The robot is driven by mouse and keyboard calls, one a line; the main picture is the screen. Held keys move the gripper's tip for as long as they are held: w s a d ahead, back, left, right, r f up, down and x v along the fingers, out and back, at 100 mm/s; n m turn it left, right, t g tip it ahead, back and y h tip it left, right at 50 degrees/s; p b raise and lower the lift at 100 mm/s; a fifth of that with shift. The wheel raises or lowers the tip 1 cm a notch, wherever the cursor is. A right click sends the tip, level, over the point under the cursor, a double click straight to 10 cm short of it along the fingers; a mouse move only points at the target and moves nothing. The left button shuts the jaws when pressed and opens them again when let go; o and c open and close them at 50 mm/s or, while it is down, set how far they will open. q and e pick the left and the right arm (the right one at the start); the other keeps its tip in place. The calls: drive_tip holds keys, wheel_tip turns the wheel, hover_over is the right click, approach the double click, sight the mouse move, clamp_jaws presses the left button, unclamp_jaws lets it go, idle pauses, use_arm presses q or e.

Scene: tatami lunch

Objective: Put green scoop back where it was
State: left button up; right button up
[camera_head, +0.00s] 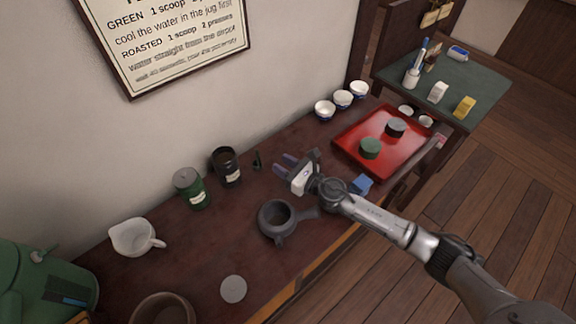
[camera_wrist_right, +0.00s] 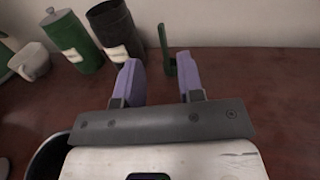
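The green scoop (camera_head: 257,160) is a small dark green piece on the table near the wall, right of the open black canister (camera_head: 226,168). In the right wrist view the scoop (camera_wrist_right: 163,45) shows an upright handle, just beyond my fingertips and partly behind the right-hand finger. My right gripper (camera_head: 283,165) is open, with its two purple fingers apart and nothing between them, pointing toward the scoop. The gripper also shows in the wrist view (camera_wrist_right: 160,78). A green canister (camera_head: 191,188) with its lid on stands left of the black one. My left gripper is not in view.
A dark teapot (camera_head: 272,222) stands below my right gripper. A white jug (camera_head: 132,237), a brown bowl (camera_head: 160,309) and a grey disc (camera_head: 233,289) lie left. A red tray (camera_head: 352,141) holds a green lid (camera_head: 370,148) and a black lid (camera_head: 396,127). White cups (camera_head: 343,98) line the wall.

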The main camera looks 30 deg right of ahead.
drive_tip(key=shift+v, duration=0.85)
